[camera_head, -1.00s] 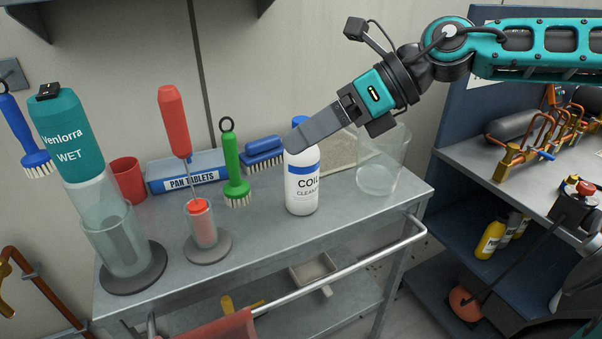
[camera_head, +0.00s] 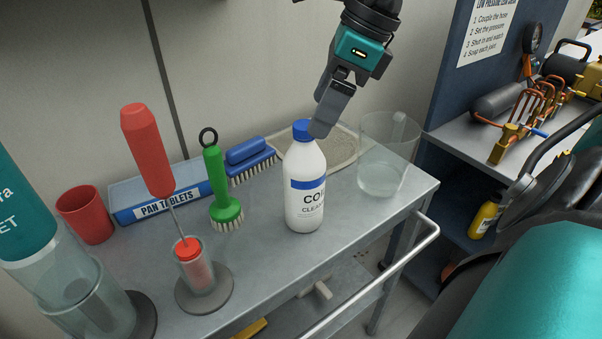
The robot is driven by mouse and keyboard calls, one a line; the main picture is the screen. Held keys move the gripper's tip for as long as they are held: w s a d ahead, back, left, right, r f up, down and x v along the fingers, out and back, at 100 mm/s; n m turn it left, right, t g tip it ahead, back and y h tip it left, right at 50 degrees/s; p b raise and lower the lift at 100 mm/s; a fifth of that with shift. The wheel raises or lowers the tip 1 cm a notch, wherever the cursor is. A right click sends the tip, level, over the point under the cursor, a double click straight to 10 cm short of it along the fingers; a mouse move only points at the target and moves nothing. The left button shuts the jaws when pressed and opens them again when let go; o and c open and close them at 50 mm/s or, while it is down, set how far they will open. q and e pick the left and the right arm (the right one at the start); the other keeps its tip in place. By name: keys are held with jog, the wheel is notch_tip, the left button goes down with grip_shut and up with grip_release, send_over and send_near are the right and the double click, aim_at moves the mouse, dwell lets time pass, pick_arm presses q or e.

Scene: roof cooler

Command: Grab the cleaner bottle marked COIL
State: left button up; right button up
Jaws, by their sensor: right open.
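The white cleaner bottle (camera_head: 305,197) with a blue cap and blue band stands upright on the grey metal cart top. Its label reads "CO", partly turned to the right, with "CLEAN" below. My right gripper (camera_head: 322,125) comes down from above, its fingers pointing down at the right side of the cap. The fingers overlap each other in this view and are open. Nothing is held between them, and I cannot tell whether a fingertip touches the bottle. My left gripper is not in view.
Left of the bottle are a green brush (camera_head: 222,190), a blue brush (camera_head: 250,160), a PAN TABLETS box (camera_head: 160,205), a red-handled tool (camera_head: 148,150) in a holder and a red cup (camera_head: 86,215). A clear beaker (camera_head: 385,165) stands close on the right. A rail (camera_head: 385,275) edges the cart.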

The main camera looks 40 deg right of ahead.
aim_at(300, 142)
jog(key=shift+w+b+x, duration=0.15)
jog(key=shift+b+x, duration=0.05)
jog(key=shift+x, duration=1.95)
jog(key=shift+w+b+x, duration=0.15)
jog(key=shift+b+x, duration=0.05)
jog(key=shift+x, duration=1.9)
jog(key=shift+r, duration=0.15)
grip_shut()
